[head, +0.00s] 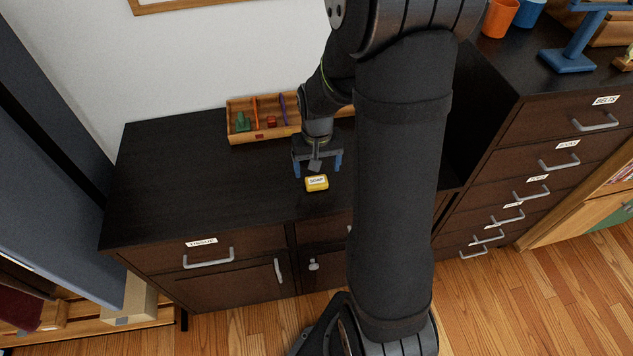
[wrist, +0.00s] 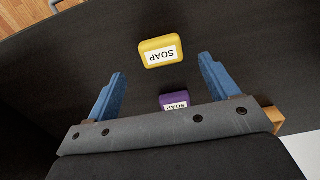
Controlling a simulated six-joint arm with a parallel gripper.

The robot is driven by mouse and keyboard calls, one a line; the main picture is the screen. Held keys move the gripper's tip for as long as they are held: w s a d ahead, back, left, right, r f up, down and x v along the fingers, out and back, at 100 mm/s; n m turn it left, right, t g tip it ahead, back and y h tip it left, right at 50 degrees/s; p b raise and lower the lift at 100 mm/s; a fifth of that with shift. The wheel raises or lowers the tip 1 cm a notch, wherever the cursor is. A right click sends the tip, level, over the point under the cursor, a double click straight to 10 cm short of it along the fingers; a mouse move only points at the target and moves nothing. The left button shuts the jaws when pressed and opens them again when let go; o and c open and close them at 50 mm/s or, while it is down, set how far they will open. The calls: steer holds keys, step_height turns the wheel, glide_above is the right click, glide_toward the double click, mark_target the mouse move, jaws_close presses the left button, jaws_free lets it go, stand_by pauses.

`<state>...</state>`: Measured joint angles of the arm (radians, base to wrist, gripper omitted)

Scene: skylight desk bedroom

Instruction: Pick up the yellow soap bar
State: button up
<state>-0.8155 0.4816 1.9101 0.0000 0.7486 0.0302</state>
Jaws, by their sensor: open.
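The yellow soap bar (head: 317,183) lies on the dark cabinet top (head: 190,190), near its front edge, with a white SOAP label facing up. In the wrist view the yellow soap bar (wrist: 161,51) sits ahead of the blue fingertips and roughly between their lines. My gripper (head: 318,168) is open and empty, above the top and just behind the bar in the head view. The gripper also shows in the wrist view (wrist: 163,68), with its two blue fingers spread apart. I cannot tell its exact height.
A purple soap bar (wrist: 174,101) lies between the fingers in the wrist view, partly hidden by the gripper body. A wooden tray (head: 262,134) with small items stands behind, against the wall. The cabinet top's left side is clear. A taller drawer unit (head: 550,130) stands right.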

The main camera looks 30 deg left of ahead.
mark_target(317, 182)
step_height(317, 182, down, 5)
steer(key=shift+s+f, duration=0.1)
steer(key=shift+s, duration=0.05)
steer(key=c, duration=1.1)
